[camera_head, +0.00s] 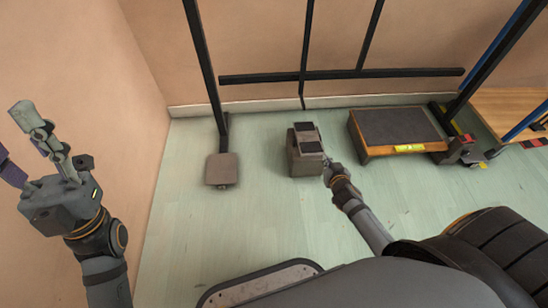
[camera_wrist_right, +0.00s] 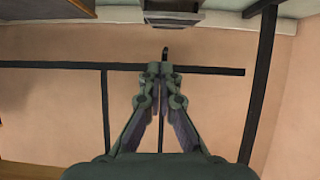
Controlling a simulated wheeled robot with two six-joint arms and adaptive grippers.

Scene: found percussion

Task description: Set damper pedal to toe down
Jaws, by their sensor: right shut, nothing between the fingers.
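My right gripper (camera_head: 328,166) is shut and empty at the pedal's near right side; contact is unclear. Its closed fingertips show in the right wrist view (camera_wrist_right: 160,70). My left gripper (camera_head: 12,138) is raised at the far left, away from the pedal, with its fingers spread.
A flat grey-brown plate (camera_head: 222,169) at a post's foot lies left of the pedal. A dark-topped wooden platform (camera_head: 395,128) with a yellow label stands to the right. A black crossbar (camera_head: 350,74) runs behind. Floor between plate and pedal is clear.

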